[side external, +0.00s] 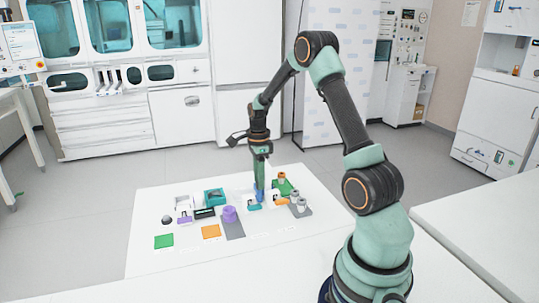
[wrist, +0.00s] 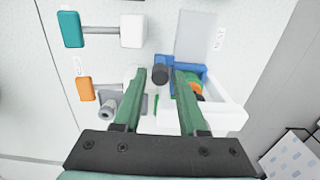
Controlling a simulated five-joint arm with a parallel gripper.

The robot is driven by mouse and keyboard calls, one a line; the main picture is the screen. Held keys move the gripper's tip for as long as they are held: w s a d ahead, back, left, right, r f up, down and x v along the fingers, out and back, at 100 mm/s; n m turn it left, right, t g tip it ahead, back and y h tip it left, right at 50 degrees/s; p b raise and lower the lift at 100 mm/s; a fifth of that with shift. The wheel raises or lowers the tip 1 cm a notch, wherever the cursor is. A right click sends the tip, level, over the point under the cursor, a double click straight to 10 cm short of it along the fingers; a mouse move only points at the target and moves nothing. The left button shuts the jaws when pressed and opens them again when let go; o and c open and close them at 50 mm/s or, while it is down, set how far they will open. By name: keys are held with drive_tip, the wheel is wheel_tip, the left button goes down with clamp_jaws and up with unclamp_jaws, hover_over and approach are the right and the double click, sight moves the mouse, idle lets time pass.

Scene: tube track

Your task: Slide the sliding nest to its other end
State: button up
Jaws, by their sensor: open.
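The sliding nest looks to be the blue piece (wrist: 203,69) in the wrist view, with a dark blue round knob (wrist: 160,75) at its left. It sits at the top of a white frame (wrist: 232,114), partly hidden by my right finger. My gripper (wrist: 160,84) is open, its two green fingers on either side of the knob. I cannot tell whether either finger touches it. In the side external view my gripper (side external: 260,178) points down over the board, and a bit of blue (side external: 260,195) shows at its tip.
A teal block (wrist: 70,29) and an orange block (wrist: 85,89) on rods lie to the left. A grey holder with a grey cylinder (wrist: 108,105) is close by.

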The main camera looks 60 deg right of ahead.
drive_tip(key=shift+c, duration=0.3)
clamp_jaws()
drive_tip(key=shift+w+a, duration=2.55)
drive_tip(key=shift+w, duration=0.05)
drive_tip(key=shift+o, duration=0.3)
unclamp_jaws()
wheel_tip(320, 180, up, 5)
drive_tip(key=shift+r, duration=0.1)
